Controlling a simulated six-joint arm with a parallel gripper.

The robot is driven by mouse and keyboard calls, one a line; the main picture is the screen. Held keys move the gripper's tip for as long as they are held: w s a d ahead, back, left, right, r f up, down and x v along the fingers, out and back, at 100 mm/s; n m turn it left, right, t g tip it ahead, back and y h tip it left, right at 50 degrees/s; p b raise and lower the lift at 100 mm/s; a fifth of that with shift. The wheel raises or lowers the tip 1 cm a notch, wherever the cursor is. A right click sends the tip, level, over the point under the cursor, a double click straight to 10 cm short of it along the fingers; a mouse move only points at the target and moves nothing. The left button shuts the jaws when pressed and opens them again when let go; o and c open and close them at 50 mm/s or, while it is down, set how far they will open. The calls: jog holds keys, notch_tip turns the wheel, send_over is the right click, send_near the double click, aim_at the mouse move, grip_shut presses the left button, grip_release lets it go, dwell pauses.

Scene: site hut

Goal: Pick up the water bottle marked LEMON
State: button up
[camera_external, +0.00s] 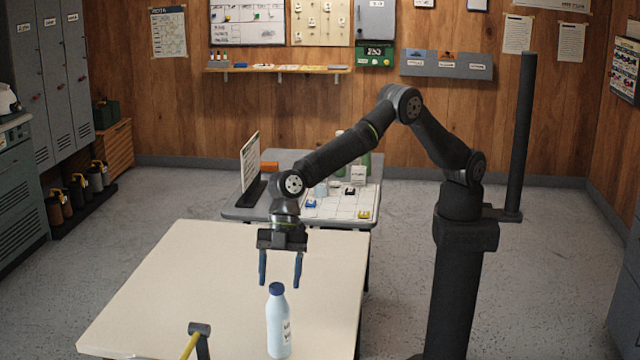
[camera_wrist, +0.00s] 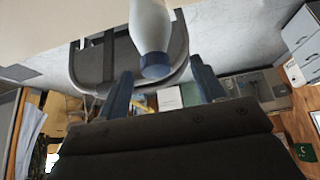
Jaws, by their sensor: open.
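A pale blue bottle (camera_external: 278,325) with a dark blue cap stands upright near the front of the cream table. It has a white label on its right side; I cannot read the writing. My gripper (camera_external: 280,268) hangs fingers down over the table, open and empty. In the external view its two blue fingers appear either side of and just above the cap. In the wrist view the bottle (camera_wrist: 152,30) shows cap down at the top middle, with the cap near the gap of my gripper (camera_wrist: 161,68). No contact is visible.
A hammer with a yellow handle (camera_external: 191,345) is at the front of the cream table (camera_external: 180,275), left of the bottle. Behind, a grey table (camera_external: 240,213) carries a sign (camera_external: 250,160), bottles and small items. The cream table's left and back are clear.

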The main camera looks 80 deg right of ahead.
send_over(278, 320)
jog(key=d, duration=0.2)
jog(key=f, duration=0.4)
jog(key=shift+w+f, duration=0.25)
jog(key=shift+w, duration=0.05)
grip_shut()
